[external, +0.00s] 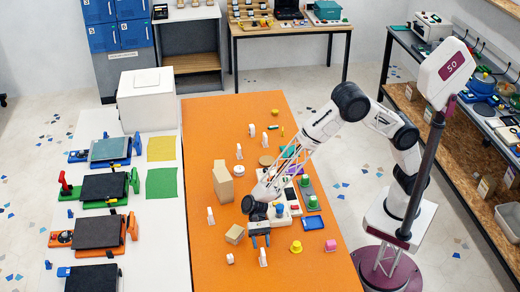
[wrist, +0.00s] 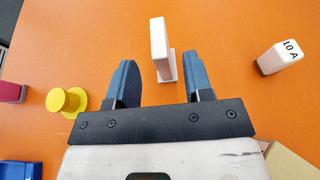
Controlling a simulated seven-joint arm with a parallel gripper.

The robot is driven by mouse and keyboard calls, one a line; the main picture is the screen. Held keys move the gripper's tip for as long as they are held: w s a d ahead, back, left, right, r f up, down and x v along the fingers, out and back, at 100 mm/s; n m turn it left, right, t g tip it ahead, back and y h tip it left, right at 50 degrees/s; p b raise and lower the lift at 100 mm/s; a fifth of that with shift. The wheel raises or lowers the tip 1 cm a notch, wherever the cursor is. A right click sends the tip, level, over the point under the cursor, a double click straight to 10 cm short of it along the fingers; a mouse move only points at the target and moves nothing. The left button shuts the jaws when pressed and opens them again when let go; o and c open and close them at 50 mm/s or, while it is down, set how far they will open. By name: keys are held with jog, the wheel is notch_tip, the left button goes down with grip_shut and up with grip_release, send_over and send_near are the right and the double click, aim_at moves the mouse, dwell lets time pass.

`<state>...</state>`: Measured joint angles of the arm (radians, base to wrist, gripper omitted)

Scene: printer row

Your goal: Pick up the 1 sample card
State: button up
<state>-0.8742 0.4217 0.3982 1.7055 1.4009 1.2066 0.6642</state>
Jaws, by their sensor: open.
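A thin white upright card (wrist: 158,45) on a small white foot stands on the orange table in the wrist view. It shows in the external view as a small white piece (external: 262,257) near the table's front. No number is readable on the side I see. My gripper (wrist: 159,72) is open, with its two blue fingers pointing toward the card. In the wrist view the card appears between the fingertips, slightly nearer the right one, with nothing gripped. In the external view my gripper (external: 261,242) is low over the table, just behind the card. Other small white upright pieces (external: 210,215) stand farther back; their markings are unreadable.
A yellow spool (wrist: 67,102), a dark red block (wrist: 12,92) and a blue tray (wrist: 20,170) are on the left. A cardboard box (external: 235,234) stands beside my gripper. Orange table (external: 290,276) is bare in front.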

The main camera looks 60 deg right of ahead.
aim_at(262, 249)
dwell(0.3)
jog(key=shift+x, duration=2.6)
grip_shut()
